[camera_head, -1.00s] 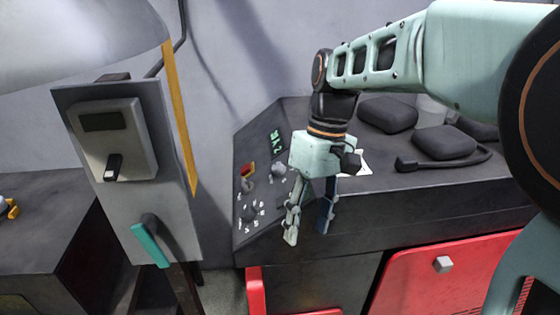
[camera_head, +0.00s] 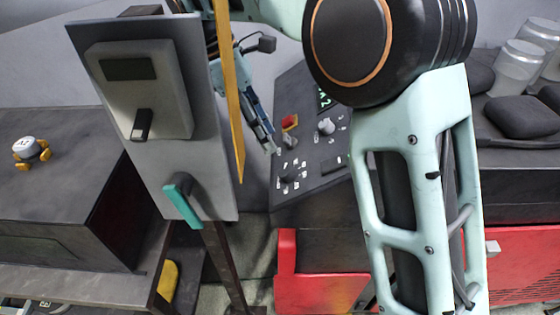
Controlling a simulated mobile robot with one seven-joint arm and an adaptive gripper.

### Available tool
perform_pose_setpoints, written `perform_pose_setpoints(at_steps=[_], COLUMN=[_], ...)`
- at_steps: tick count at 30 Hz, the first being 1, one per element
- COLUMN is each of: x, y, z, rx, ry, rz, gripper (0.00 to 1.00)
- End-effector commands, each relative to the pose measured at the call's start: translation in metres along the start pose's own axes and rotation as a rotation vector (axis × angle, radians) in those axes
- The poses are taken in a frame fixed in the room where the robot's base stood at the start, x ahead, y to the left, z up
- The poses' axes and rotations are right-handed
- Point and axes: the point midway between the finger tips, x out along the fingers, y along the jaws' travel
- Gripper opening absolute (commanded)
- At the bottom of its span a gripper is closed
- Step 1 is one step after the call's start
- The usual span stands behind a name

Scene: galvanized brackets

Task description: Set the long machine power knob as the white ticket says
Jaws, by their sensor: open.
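The long dark machine has a sloped control panel (camera_head: 318,160) at the centre. On it are a grey knob (camera_head: 326,127), a lower dark knob (camera_head: 290,178) ringed by white marks, a red switch on a yellowish base (camera_head: 290,122) and a green-lit display (camera_head: 324,98). I cannot read which knob is for power. My gripper (camera_head: 268,148) is open and empty, pointing down at the panel's left edge, above and left of the lower knob. It is partly behind the yellow strip. Contact with the panel cannot be told. The white ticket is not visible now; my arm covers that part of the machine top.
A grey post panel (camera_head: 205,150) with a meter box (camera_head: 140,95) and a teal lever (camera_head: 183,200) stands in front left. The yellow strip (camera_head: 232,100) hangs beside it. Clear jars (camera_head: 515,68) and dark pads (camera_head: 520,117) lie on the machine at right.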

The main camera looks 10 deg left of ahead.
Motion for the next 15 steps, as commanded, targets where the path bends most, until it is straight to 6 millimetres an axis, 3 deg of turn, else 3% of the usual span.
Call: perform_pose_setpoints(at_steps=[9,15], x=[0.059,0.085], y=[-0.001,-0.001], z=[0.001,0.001], rx=[0.003,0.005], ry=[0.000,0.001], rz=[-0.003,-0.002], gripper=[0.46,0.46])
